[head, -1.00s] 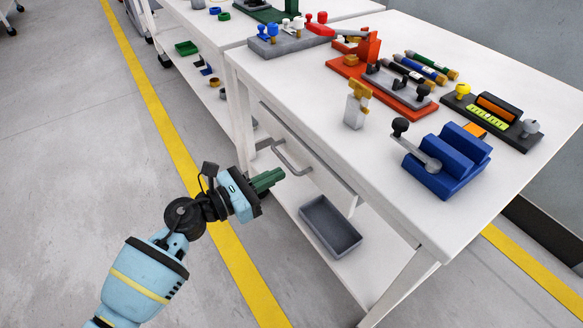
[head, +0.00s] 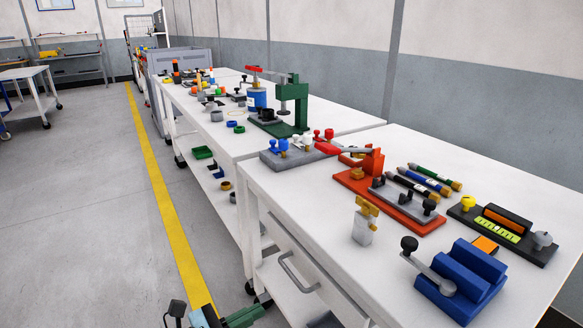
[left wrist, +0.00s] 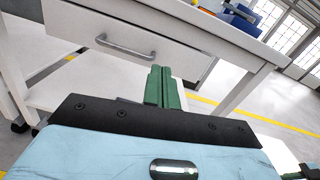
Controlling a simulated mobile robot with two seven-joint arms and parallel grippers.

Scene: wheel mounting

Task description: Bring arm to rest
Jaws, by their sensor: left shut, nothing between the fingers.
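My left gripper (head: 243,318) is at the bottom edge of the head view, over the floor to the left of the near white table (head: 320,205). Most of its arm is below the picture. In the left wrist view its green fingers (left wrist: 162,88) are together with nothing between them. They point toward the drawer front (left wrist: 105,32) and its grey handle (left wrist: 125,47), and look apart from them. My right gripper does not show in either view.
The near table holds a blue block with a lever (head: 462,280), an orange fixture (head: 390,200), several pens (head: 430,180) and a black tray fixture (head: 503,235). A green press (head: 295,105) stands on the table behind.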

